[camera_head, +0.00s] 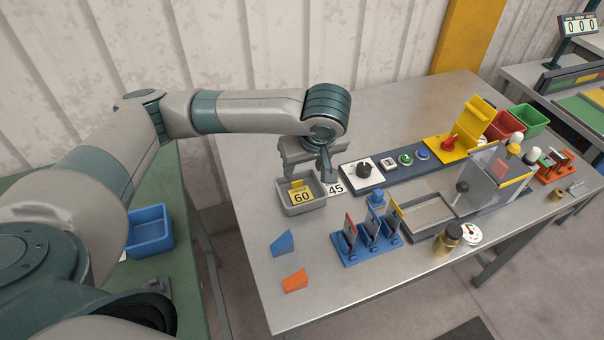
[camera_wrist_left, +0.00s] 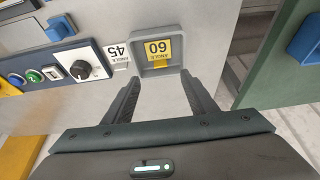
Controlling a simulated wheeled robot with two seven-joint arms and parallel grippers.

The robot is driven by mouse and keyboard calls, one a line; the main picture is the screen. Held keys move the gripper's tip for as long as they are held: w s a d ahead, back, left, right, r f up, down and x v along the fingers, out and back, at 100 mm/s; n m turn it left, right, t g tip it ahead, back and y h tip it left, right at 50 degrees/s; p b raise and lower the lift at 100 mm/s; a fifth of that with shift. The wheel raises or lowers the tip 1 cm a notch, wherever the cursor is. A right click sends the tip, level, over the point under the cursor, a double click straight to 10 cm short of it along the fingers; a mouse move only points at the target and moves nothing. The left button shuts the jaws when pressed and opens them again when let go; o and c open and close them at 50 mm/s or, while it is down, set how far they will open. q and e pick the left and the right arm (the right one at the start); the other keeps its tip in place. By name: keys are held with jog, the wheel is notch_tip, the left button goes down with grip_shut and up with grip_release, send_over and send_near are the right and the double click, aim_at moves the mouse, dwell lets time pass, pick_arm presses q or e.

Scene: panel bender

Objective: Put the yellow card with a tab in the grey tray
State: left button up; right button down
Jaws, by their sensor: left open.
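The yellow card with a tab (camera_head: 301,196), marked "ANGLE 60", is inside the grey tray (camera_head: 284,211) on the metal table. In the left wrist view the card (camera_wrist_left: 158,49) lies within the walls of the tray (camera_wrist_left: 141,70). My left gripper (camera_head: 306,173) is open and empty, just behind and above the tray. Its two fingers (camera_wrist_left: 158,82) point toward the tray in the wrist view and are apart from the card. My right gripper is not in view.
A white "45" label (camera_head: 336,188) lies beside the tray, next to the control panel (camera_head: 376,180) with a black knob. A blue rack (camera_head: 367,246) of cards stands in front. The table's left front is mostly clear.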

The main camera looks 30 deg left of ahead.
pick_arm(q)
jog(key=shift+v, duration=0.8)
